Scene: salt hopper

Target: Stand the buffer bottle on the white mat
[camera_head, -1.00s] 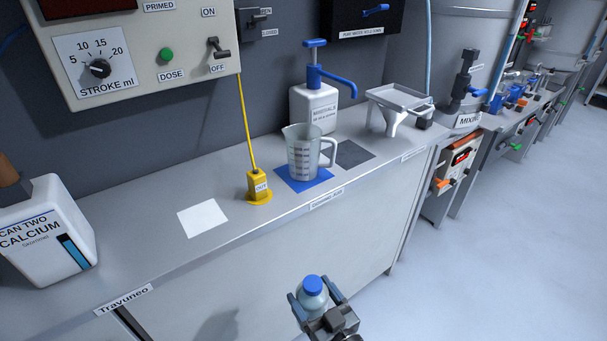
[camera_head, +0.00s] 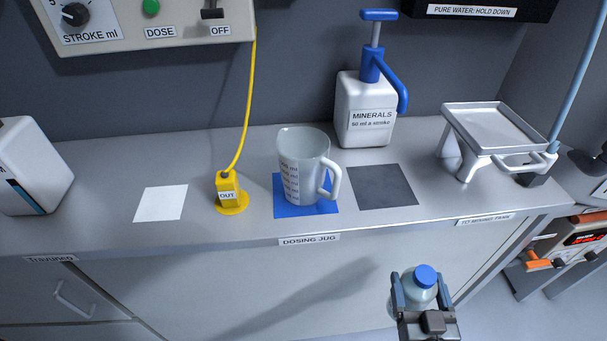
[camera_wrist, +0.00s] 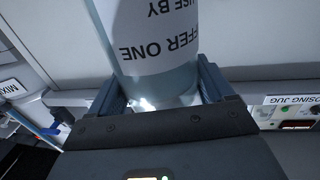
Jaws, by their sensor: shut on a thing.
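The buffer bottle (camera_head: 424,284), clear with a blue cap, is held upright between the fingers of my gripper (camera_head: 421,296), in front of the bench and to the right. In the wrist view the bottle (camera_wrist: 155,60) shows a white label with upside-down text reading "FFER ONE", and my gripper's fingers (camera_wrist: 165,90) are shut on its two sides. The white mat (camera_head: 161,203) lies bare on the bench at the left, well away from my gripper.
A yellow OUT post (camera_head: 229,192) with a cable stands just right of the white mat. A jug (camera_head: 300,170) stands on a blue mat (camera_head: 288,206). A white can (camera_head: 28,165) is at far left.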

